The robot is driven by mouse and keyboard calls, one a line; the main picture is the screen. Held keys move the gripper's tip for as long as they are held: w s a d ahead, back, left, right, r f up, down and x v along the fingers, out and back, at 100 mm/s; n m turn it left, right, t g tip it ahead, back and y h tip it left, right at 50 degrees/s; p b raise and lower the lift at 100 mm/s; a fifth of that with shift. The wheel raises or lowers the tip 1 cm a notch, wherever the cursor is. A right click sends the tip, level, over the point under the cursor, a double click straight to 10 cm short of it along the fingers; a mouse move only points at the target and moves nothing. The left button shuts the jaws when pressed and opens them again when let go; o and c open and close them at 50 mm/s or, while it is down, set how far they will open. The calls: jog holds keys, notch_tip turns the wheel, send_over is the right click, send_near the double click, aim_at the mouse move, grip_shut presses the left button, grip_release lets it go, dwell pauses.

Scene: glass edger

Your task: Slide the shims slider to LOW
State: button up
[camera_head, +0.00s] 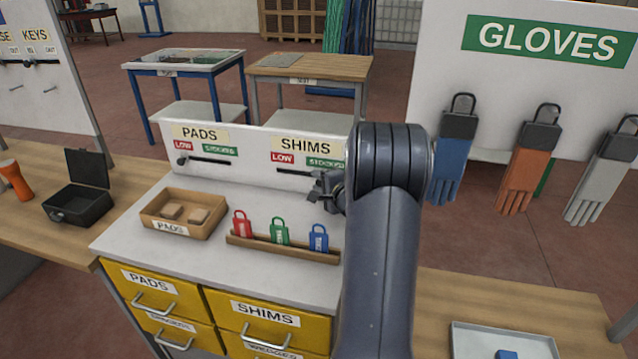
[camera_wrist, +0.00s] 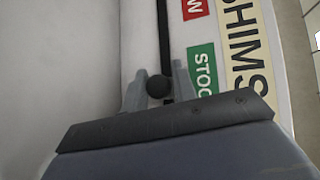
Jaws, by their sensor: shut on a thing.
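The shims slider is a dark round knob (camera_wrist: 158,87) on a thin black slot (camera_wrist: 163,40) in the white back panel. In the wrist view my gripper (camera_wrist: 158,80) has one finger on each side of the knob and is shut on it. The knob is beside the green STOCKED label (camera_wrist: 203,70), with the red LOW label (camera_wrist: 194,8) farther along the slot. In the head view my gripper (camera_head: 318,188) is at the right part of the slot below the SHIMS sign (camera_head: 305,146). The knob is hidden there. The LOW label (camera_head: 282,158) is to the left.
The PADS slider (camera_head: 182,160) is on the same panel to the left. Below are a wooden tray (camera_head: 182,228) with pads and a wooden rack (camera_head: 285,250) holding red, green and blue tags. Gloves (camera_head: 455,160) hang on a board at right.

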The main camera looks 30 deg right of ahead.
jog(key=shift+s+f, duration=0.1)
jog(key=shift+f, duration=0.15)
grip_shut()
jog(key=w+a, duration=0.4)
jog(key=w+a+p, duration=0.1)
jog(key=w+a, duration=0.3)
jog(key=w, duration=0.1)
jog(key=shift+a+f, duration=0.1)
jog(key=shift+f, duration=0.05)
jog(key=o, duration=0.8)
grip_release()
jog(key=shift+w+a, duration=0.1)
jog(key=shift+o, duration=0.3)
jog(key=shift+r, duration=0.2)
